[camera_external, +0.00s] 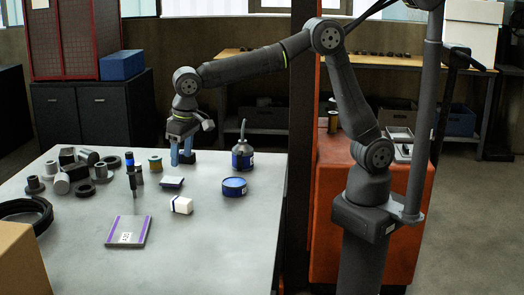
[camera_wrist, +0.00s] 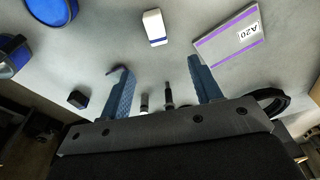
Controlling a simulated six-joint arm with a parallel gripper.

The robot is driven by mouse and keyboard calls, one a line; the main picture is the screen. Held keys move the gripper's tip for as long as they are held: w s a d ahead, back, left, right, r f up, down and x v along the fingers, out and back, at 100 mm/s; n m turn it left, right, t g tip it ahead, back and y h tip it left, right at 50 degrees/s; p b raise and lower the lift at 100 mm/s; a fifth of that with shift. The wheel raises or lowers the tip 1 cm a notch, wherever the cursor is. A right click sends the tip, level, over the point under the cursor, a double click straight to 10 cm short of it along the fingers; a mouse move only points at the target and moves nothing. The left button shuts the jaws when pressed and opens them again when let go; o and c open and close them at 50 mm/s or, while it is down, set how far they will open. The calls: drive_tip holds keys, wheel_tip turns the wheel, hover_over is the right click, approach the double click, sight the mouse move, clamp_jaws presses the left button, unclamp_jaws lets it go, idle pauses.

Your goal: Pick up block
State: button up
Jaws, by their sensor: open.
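A white block (camera_external: 181,205) with a dark band at one end lies on the grey table, nearer the camera than my gripper. In the wrist view the white block (camera_wrist: 154,27) is at top centre, beyond the fingertips. My gripper (camera_external: 182,160) points down with blue fingers above the far part of the table. In the wrist view my gripper (camera_wrist: 157,66) is open, with nothing held between the fingers.
A labelled plate with purple edges (camera_external: 128,231) lies at the front. A flat blue tin (camera_external: 234,187) and a dark bottle with a spout (camera_external: 242,157) stand right. Slim upright parts (camera_external: 131,175), a spool (camera_external: 155,163), several dark metal parts and black rings (camera_external: 28,212) are left. A cardboard box (camera_external: 22,262) is front left.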

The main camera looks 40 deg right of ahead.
approach(181, 199)
drive_tip(key=f, duration=0.3)
drive_tip(key=a+f, duration=0.1)
drive_tip(key=f, duration=0.1)
drive_tip(key=shift+w+a+f, duration=0.1)
drive_tip(key=shift+w, duration=0.25)
drive_tip(key=shift+w+f, duration=0.15)
drive_tip(key=shift+f, duration=1.15)
drive_tip(key=shift+w+f, duration=0.15)
drive_tip(key=shift+f, duration=1.15)
drive_tip(key=c, duration=1.1)
drive_tip(key=shift+r, duration=0.1)
drive_tip(key=shift+r, duration=0.6)
wheel_tip(181, 199, up, 3)
drive_tip(key=shift+f, duration=0.1)
drive_tip(key=w+d+r, duration=0.2)
drive_tip(key=d, duration=0.1)
drive_tip(key=w+d+r, duration=0.2)
drive_tip(key=d, duration=0.2)
drive_tip(key=w+d+r, duration=0.2)
drive_tip(key=d, duration=0.1)
drive_tip(key=shift+w+d+r, duration=0.15)
drive_tip(key=shift+r, duration=0.25)
